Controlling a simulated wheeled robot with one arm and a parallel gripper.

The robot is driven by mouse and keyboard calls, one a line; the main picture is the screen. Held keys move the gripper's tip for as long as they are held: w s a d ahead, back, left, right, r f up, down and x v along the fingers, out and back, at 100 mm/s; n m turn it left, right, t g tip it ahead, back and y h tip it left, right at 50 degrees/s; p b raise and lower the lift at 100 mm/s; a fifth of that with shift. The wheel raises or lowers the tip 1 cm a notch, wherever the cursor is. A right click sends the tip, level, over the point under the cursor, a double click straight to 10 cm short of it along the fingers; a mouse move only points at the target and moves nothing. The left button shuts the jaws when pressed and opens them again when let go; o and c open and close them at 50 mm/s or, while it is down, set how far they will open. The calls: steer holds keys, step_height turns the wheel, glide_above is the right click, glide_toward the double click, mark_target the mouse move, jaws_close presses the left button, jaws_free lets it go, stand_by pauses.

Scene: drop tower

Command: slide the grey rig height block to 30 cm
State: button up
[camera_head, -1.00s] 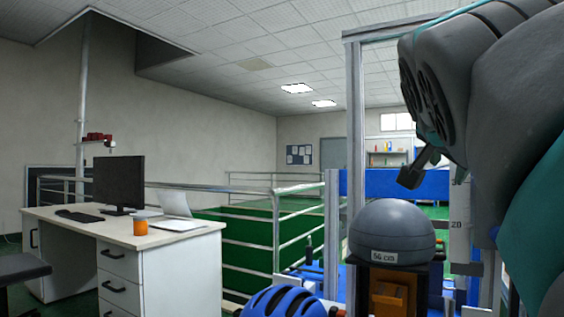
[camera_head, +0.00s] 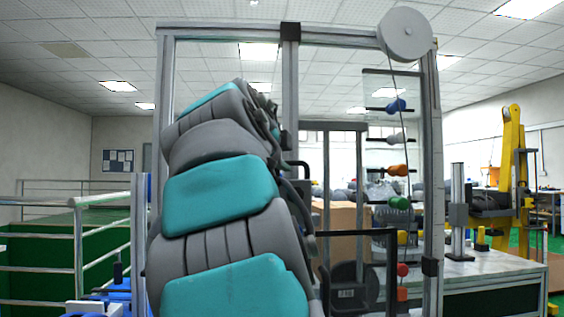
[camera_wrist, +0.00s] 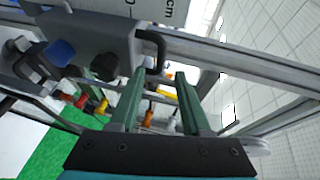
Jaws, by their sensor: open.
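In the wrist view, a grey block (camera_wrist: 100,32) with a black knob and a black loop handle (camera_wrist: 157,48) sits at the upper left, by a metal rail. It looks like the rig height block. A pale plate marked "cm" (camera_wrist: 158,10) shows above it; I cannot read its height. My gripper (camera_wrist: 160,78) is open, its two green fingers pointing at the rail. The handle is just ahead, nearer the left finger; I see no grip on it. In the head view my arm covers much of the rig, and I cannot clearly make out the block.
The rig's metal frame (camera_head: 435,160) stands around my arm, with a grey wheel (camera_head: 405,34) at its top right. Coloured pieces, one green (camera_head: 399,203), hang on the right side. A yellow stand (camera_head: 511,170) is farther right. Railings (camera_head: 76,250) are at the left.

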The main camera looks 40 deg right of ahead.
mark_target(293, 162)
steer(key=x, duration=0.5)
steer(key=shift+w+d+f+p, duration=0.1)
steer(key=shift+w+d+p, duration=0.1)
steer(key=shift+d+p, duration=0.2)
steer(key=shift+a, duration=0.1)
jaws_close()
stand_by(0.9)
